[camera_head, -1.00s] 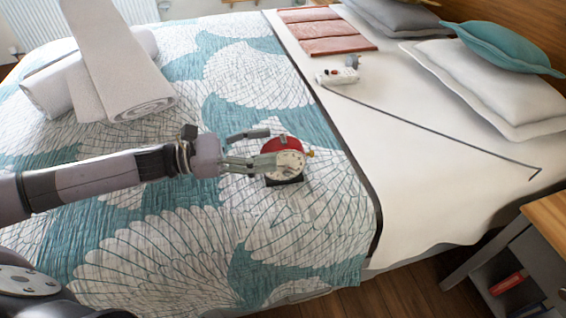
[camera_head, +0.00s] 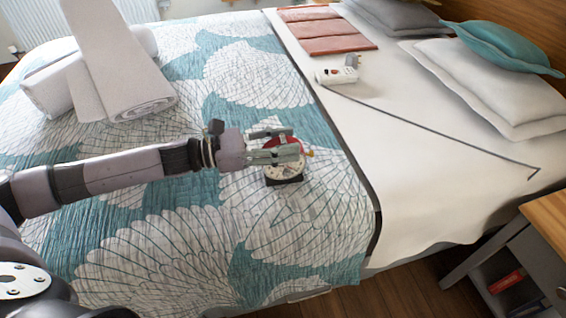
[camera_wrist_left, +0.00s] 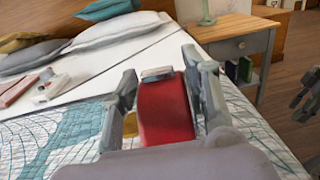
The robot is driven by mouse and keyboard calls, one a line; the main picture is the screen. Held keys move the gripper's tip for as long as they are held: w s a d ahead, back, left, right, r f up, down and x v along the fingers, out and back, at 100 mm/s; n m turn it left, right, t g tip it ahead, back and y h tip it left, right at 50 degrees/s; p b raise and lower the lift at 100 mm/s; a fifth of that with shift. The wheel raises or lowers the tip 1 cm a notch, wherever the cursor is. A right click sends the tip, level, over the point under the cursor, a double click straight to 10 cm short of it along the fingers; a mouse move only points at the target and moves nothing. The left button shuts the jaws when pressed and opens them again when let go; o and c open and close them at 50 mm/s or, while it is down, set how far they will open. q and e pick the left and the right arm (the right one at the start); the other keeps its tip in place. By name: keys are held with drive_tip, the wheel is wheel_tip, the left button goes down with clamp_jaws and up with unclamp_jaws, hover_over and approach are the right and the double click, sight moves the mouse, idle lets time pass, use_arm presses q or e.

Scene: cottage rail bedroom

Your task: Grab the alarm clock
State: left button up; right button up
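The alarm clock (camera_head: 281,172) is red with a pale round face and a dark base, and it stands upright on the patterned quilt. My left gripper (camera_head: 291,144) reaches over it from the left, with its fingers across the upper part of the clock. In the left wrist view, the red body of the clock (camera_wrist_left: 165,112) sits between the two fingers of my left gripper (camera_wrist_left: 160,78). The fingers are very close to its sides, but I cannot tell whether both touch. Part of my right gripper (camera_wrist_left: 306,95) shows at the right edge of the wrist view; its state is unclear.
White rolled towels (camera_head: 115,75) lie on the quilt at the upper left. A white power strip (camera_head: 337,76) with a dark cable lies on the sheet, near folded reddish cloths (camera_head: 330,35). Pillows (camera_head: 490,85) are at the right, and a nightstand (camera_head: 540,240) is at the lower right.

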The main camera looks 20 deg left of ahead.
use_arm(q)
clamp_jaws()
idle(0.3)
drive_tip(key=shift+r, duration=0.1)
